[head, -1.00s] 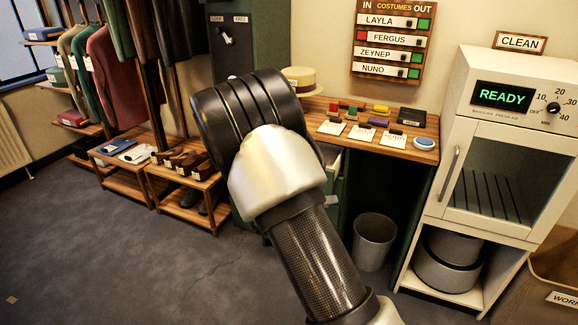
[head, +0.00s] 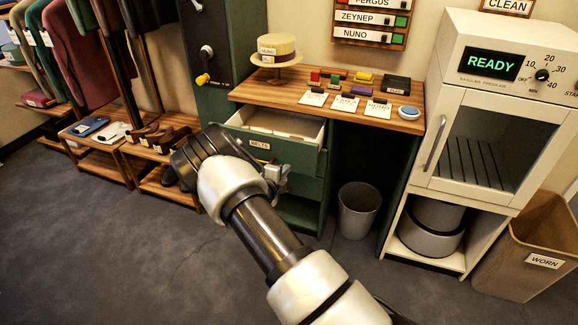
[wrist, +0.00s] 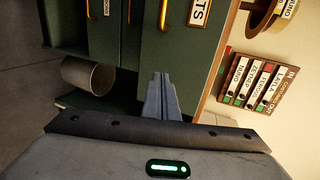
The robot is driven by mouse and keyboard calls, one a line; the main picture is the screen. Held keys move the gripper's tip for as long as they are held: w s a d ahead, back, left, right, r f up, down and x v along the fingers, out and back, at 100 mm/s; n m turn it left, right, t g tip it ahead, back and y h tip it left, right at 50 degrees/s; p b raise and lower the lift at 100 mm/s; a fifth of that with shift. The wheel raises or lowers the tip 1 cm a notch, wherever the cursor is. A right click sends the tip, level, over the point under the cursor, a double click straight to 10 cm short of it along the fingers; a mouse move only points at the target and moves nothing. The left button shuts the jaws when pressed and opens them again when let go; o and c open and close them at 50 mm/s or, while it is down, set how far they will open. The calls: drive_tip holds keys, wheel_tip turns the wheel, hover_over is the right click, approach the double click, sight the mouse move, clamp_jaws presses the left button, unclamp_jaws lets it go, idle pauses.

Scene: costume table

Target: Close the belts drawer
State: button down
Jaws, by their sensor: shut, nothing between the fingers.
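The belts drawer (head: 262,146) is the top drawer of the green desk and stands pulled out, its pale, empty-looking interior showing. Its front bears a BELTS label, part of which shows in the wrist view beside a brass handle (wrist: 165,14). My gripper (head: 280,178) is just in front of and below the drawer front's right part in the head view, partly hidden by my wrist. In the wrist view my gripper's fingers (wrist: 162,76) are together and empty, pointing at the green drawer front (wrist: 172,45). I cannot tell whether they touch it.
The wooden desktop (head: 245,92) holds a straw hat (head: 277,48), cards and small coloured blocks. A grey bin (head: 358,210) stands right of the drawers. The white cabinet (head: 485,130) is farther right, and shoe benches (head: 150,150) are at left. The floor in front is open.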

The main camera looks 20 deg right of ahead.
sight(293, 160)
drive_tip(key=shift+w+d, duration=0.65)
drive_tip(key=shift+w, duration=0.3)
drive_tip(key=shift+w+d, duration=0.65)
drive_tip(key=shift+w, duration=0.25)
drive_tip(key=shift+d+f+b, duration=0.1)
drive_tip(key=shift+b, duration=0.3)
